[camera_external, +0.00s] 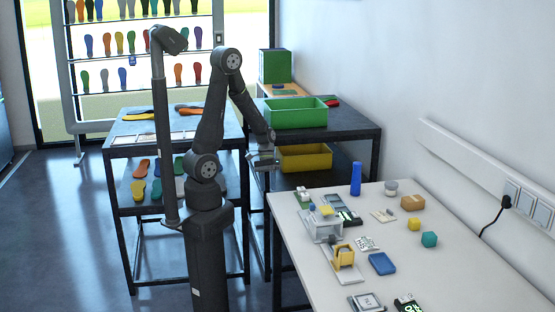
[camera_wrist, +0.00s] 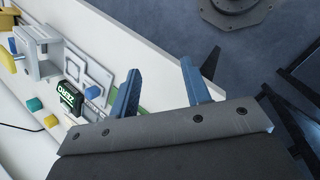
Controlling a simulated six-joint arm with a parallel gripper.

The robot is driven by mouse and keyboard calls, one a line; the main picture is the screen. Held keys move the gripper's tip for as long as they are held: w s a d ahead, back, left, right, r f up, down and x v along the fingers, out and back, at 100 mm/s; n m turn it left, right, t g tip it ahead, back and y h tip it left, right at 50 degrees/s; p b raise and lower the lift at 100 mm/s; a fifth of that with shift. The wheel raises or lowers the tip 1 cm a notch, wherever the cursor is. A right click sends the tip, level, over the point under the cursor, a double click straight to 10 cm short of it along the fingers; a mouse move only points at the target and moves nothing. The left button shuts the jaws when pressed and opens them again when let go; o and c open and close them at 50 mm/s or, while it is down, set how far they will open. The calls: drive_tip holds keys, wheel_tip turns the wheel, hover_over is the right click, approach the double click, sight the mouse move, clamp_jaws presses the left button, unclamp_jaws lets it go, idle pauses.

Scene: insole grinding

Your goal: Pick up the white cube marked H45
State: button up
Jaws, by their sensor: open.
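The table holds a white machine (camera_external: 322,224), a blue bottle (camera_external: 356,179), a cardboard box (camera_external: 412,203), a teal block (camera_external: 429,239), a yellow cube (camera_external: 414,224), and a blue block (camera_external: 382,263). A green bin (camera_external: 296,113) stands behind.

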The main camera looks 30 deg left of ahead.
drive_tip(key=w+d+r+m+t+y, duration=0.2)
drive_tip(key=w+d+r+m+t, duration=0.1)
drive_tip(key=w+d+r+m, duration=0.15)
drive_tip(key=m+t, duration=0.3)
drive_tip(key=t, duration=0.1)
approach(305, 194)
drive_tip(key=x, duration=0.4)
drive_tip(key=shift+w+a+r, duration=0.1)
drive_tip(key=shift+w+a, duration=0.05)
drive_tip(key=shift+w, duration=0.05)
drive_tip(key=x, duration=0.4)
drive_tip(key=shift+s, duration=0.3)
drive_tip(key=shift+w+f, duration=0.1)
drive_tip(key=shift+f, duration=0.55)
drive_tip(key=c, duration=0.7)
